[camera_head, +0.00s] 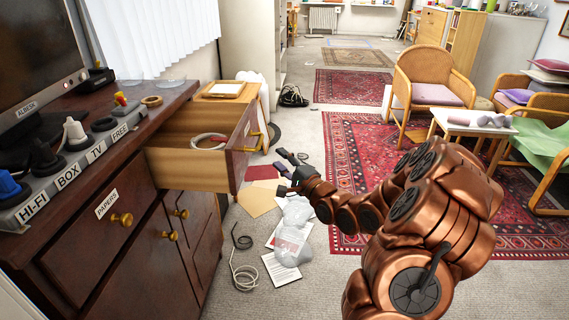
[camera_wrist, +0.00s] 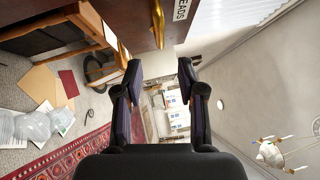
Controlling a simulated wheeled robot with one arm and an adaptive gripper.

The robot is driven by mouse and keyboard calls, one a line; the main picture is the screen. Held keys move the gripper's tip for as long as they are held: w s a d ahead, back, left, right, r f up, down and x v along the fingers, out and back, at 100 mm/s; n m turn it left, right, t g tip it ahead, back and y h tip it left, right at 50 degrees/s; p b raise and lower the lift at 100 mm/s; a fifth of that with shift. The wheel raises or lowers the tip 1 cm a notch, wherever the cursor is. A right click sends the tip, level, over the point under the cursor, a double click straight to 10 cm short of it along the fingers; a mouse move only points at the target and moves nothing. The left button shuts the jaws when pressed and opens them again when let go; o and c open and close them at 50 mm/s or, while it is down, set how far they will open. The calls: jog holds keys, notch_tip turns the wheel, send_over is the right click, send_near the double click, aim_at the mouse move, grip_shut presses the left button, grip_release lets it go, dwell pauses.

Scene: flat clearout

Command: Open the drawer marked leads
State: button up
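The leads drawer (camera_head: 188,170) is pulled well out of the dark wooden cabinet, with a coiled pale cable (camera_head: 208,141) inside. Its dark front carries a brass handle (camera_head: 256,141). In the wrist view the drawer front (camera_wrist: 130,14) is at the top, with a label (camera_wrist: 180,12) whose visible letters read "EADS" and a brass handle (camera_wrist: 157,24). My gripper (camera_head: 282,172) is open and empty, to the right of and lower than the handle in the head view. In the wrist view, its spread fingers (camera_wrist: 157,70) are apart from the handle.
The cabinet has a drawer labelled PAPERS (camera_head: 107,222), shut, and cupboard doors below. A switch box (camera_head: 70,170) sits on top. Papers, a clear plastic bag (camera_head: 293,238) and a loose cable (camera_head: 243,272) lie on the floor. Armchairs (camera_head: 432,85) and a small table stand right.

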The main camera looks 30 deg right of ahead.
jog(key=shift+s+f, duration=0.1)
jog(key=shift+s, duration=0.45)
jog(key=s+a+f+n+g+h, duration=0.2)
jog(key=s+a+f+n+g, duration=0.4)
jog(key=a+f+n+g, duration=0.3)
jog(key=s+a+r+n+g, duration=0.2)
jog(key=s+a+n+g, duration=0.15)
jog(key=s, duration=0.85)
jog(key=s+a+r+n+g+h, duration=0.15)
jog(key=s+a+g, duration=0.3)
jog(key=s, duration=0.65)
jog(key=s+a+r+n+g+y, duration=0.1)
jog(key=s+a+n+g, duration=0.3)
jog(key=s, duration=0.8)
notch_tip(320, 180, up, 21)
jog(key=p, duration=1.8)
jog(key=shift+s+d+f+p, duration=0.15)
jog(key=shift+s+d+p, duration=0.2)
jog(key=shift+s, duration=0.1)
